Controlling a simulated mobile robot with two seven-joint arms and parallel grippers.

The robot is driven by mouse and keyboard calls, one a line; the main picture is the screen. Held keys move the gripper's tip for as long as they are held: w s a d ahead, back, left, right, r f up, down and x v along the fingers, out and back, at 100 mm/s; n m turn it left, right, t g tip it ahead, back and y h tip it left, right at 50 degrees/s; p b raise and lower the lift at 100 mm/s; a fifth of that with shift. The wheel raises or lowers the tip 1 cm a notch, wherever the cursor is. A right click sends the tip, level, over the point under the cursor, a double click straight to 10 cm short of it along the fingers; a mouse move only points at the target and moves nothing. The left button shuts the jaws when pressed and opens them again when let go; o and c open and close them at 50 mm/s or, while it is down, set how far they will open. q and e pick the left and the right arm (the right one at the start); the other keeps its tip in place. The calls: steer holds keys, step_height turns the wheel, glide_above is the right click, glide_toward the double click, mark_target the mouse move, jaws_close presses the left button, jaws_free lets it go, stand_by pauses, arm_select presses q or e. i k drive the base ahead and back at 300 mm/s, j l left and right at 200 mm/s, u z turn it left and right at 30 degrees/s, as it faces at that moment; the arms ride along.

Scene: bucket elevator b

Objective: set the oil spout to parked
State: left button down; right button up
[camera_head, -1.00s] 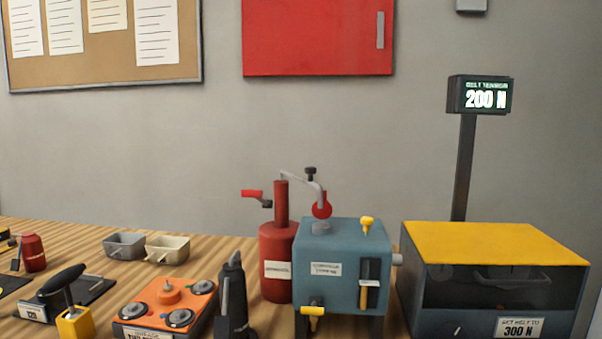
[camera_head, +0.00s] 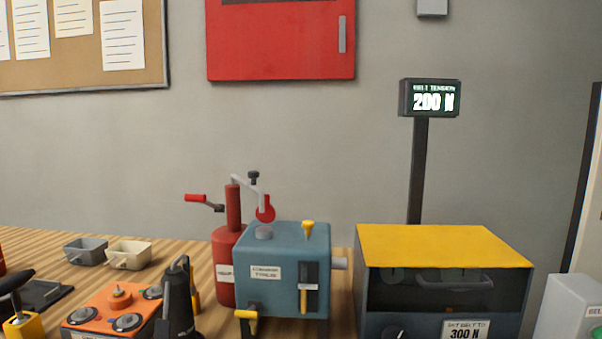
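The oil spout (camera_head: 250,186) is a thin grey bent pipe with a black knob on top. It runs from the top of a red oil pump (camera_head: 226,255) to the right, and its end points down above the grey filler (camera_head: 264,232) on the blue gearbox (camera_head: 285,262). I cannot tell whether the tip touches the filler. A red round part (camera_head: 266,209) shows beside the spout's down-turned end. The pump has a crank with a red grip (camera_head: 195,198) pointing left. Neither of my grippers is in view.
A black can-like object (camera_head: 179,298) stands in front of the pump. An orange control box (camera_head: 115,308) and two small trays (camera_head: 128,254) are further left on the wooden bench.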

mark_target(253, 174)
steer(key=l+z, duration=0.1)
steer(key=l, duration=0.45)
steer(key=i+l+z, duration=0.1)
steer(key=l, duration=0.4)
steer(key=i+l+z, duration=0.1)
steer(key=l, duration=0.45)
steer(key=i+l+z, duration=0.1)
steer(key=l, duration=0.45)
